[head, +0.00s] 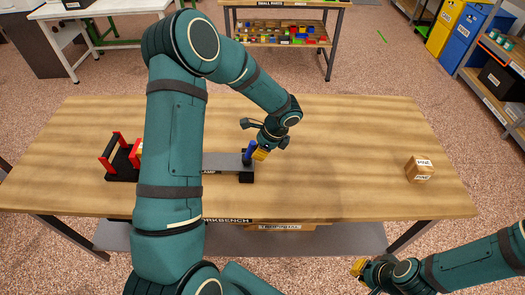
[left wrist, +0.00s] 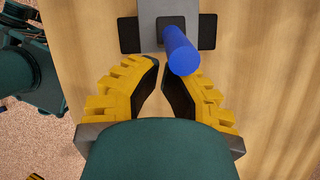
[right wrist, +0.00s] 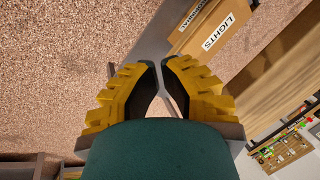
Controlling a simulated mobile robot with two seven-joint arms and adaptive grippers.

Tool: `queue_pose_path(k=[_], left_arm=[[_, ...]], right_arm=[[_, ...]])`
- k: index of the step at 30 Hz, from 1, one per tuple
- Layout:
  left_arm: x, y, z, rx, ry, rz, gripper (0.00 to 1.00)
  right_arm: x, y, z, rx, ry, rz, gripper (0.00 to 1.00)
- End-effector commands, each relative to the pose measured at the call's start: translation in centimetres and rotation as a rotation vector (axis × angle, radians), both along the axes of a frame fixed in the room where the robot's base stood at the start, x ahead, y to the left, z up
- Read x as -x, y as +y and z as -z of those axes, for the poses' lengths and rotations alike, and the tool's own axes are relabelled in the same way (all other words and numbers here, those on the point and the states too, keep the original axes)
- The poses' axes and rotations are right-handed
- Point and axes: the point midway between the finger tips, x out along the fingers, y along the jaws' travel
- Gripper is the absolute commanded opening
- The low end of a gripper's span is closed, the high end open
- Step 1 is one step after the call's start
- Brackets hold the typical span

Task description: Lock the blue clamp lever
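The blue clamp lever (head: 247,153) stands up from the right end of the grey clamp plate (head: 222,161) on the workbench. In the left wrist view the lever (left wrist: 180,52) points toward the camera, right by the fingertips. My left gripper (head: 261,153) is close beside the lever on its right. Its yellow fingers (left wrist: 161,66) look drawn together at the tips, with the lever not between them. I cannot tell whether they touch it. My right gripper (head: 357,267) is in front of the bench, its fingers (right wrist: 158,65) together and empty.
A black fixture with red posts (head: 120,160) stands left on the bench (head: 330,190), partly behind my left arm. A wooden block marked PINE (head: 420,170) lies at the right. The bench between is clear. A labelled box (right wrist: 212,28) lies below the bench.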

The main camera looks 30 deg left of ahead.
Motion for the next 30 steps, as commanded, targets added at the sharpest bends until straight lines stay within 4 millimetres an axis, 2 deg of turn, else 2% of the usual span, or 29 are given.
queue_pose_path(k=[1,8,18,30], left_arm=[[0.3,0.5,-0.6,0.034,-0.022,-0.006,0.00],[1.0,1.7,-1.4,0.222,-0.131,-0.008,0.00],[1.9,3.1,-1.6,0.433,-0.256,-0.008,0.00],[2.2,3.7,-1.4,0.446,-0.261,-0.001,0.00]], right_arm=[[-0.1,0.0,-0.6,0.000,-0.002,0.002,0.00],[-0.8,-0.1,-2.7,0.004,-0.017,0.013,0.00],[-1.4,-0.3,-5.7,0.005,-0.034,0.026,0.00],[-1.4,-0.4,-6.8,0.003,-0.034,0.024,0.00]])
